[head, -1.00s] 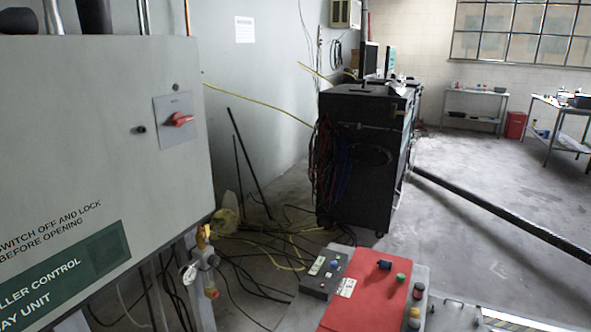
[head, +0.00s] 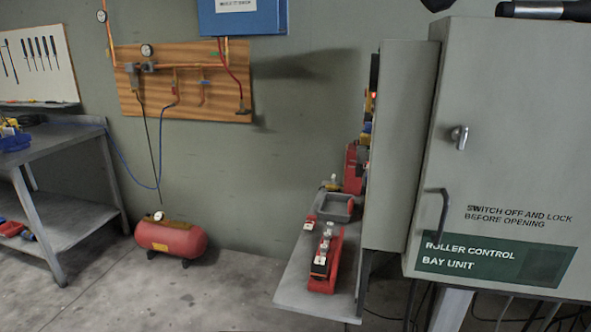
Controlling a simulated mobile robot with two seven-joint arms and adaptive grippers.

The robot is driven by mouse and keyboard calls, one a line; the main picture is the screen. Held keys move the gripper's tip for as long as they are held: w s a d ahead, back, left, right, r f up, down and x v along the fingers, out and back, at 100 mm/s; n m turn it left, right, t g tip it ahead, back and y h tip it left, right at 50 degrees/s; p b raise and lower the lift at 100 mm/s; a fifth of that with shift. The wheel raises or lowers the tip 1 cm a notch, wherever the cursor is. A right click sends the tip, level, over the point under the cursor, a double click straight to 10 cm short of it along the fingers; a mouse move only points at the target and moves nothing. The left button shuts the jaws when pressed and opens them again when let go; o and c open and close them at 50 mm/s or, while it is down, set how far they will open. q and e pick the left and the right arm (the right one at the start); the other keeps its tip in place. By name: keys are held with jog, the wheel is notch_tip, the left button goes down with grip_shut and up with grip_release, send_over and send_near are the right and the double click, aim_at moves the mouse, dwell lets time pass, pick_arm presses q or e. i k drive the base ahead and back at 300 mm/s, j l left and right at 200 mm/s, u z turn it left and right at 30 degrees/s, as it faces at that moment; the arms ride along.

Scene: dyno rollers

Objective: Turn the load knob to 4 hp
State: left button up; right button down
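I cannot make out a load knob or any hp marking in the head view now. The large grey cabinet (head: 500,130) labelled "Roller Control Bay Unit" stands at the right. It has a small silver handle (head: 460,137) and a dark bar handle (head: 433,205). A tall grey panel (head: 398,150) stands just left of it and hides most of what is behind, where a small red light (head: 374,95) shows. Neither of my grippers can be made out.
A grey shelf (head: 295,290) by the cabinet holds a red device (head: 326,262) and a grey tray (head: 334,207). A red compressor (head: 171,238) stands on the floor. A workbench (head: 60,140) is at the left. Floor (head: 150,295) in front is clear.

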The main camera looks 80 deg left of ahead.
aim_at(368, 124)
jog(key=u, duration=1.9)
jog(key=j+z, duration=0.1)
jog(key=j, duration=0.3)
jog(key=k+j+z, duration=0.1)
jog(key=j, duration=0.35)
jog(key=k+j+z, duration=0.1)
jog(key=j, duration=0.3)
